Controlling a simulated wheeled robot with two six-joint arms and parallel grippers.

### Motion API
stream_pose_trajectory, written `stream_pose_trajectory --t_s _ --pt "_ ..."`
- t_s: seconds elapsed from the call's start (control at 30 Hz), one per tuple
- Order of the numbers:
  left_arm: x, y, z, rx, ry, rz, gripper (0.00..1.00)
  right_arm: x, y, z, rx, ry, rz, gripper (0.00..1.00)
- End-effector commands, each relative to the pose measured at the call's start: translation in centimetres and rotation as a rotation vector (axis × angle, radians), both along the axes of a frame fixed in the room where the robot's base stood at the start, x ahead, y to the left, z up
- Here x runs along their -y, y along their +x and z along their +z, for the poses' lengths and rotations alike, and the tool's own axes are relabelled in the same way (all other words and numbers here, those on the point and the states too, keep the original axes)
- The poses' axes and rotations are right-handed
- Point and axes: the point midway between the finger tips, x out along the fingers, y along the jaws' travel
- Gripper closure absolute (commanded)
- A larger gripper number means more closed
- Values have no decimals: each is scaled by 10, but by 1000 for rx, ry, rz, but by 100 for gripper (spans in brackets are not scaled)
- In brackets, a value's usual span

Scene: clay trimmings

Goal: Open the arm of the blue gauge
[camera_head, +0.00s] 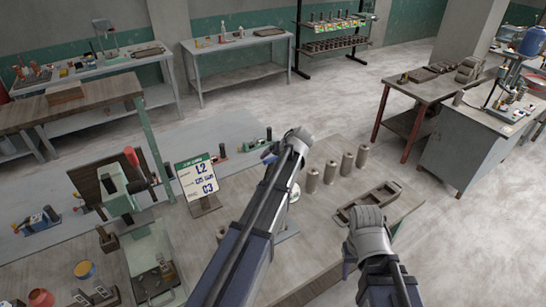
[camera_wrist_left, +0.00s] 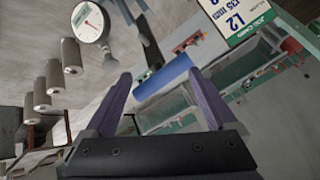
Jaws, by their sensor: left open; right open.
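A round white-faced dial with a needle (camera_wrist_left: 90,22) is at the upper left of the left wrist view. A thick blue bar (camera_wrist_left: 165,76) lies across the space between my left fingertips; whether it belongs to the dial's gauge is unclear. My left gripper (camera_wrist_left: 160,78) is open, its two purple fingers on either side of the blue bar in that picture, with no clear contact. In the head view my left arm hides most of the gauge, and the left wrist (camera_head: 296,142) is above the bench. My right gripper (camera_head: 366,222) is at the bench's right edge, its fingertips not clear.
Several brown cylinders (camera_head: 329,172) stand right of my left arm. A tray (camera_head: 366,202) lies near my right gripper. A sign (camera_head: 197,177) reading L2 and G3 stands left of my left arm, beside a green press (camera_head: 118,196).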

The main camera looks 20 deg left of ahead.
Motion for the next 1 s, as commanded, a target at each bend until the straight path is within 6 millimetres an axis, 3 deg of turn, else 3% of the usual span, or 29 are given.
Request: stream_pose_trajectory --t_s 0.03,0.2,0.4,0.83,0.93,1.0 --pt "5 -4 13 -1 0 -1 9 0 0 13 0 0 -3 50" --pt "18 -14 33 1 0 0 9 0 0 33 0 1 -16 50" --pt "27 -19 43 2 0 1 9 -1 0 43 0 1 -26 50" --pt "27 -19 40 1 -1 0 9 0 -1 40 1 2 -26 50" --pt "35 -29 26 -17 -10 -13 9 0 0 29 1 1 -25 50" --pt "49 -45 4 -48 -26 -37 9 0 0 11 1 1 -23 50"
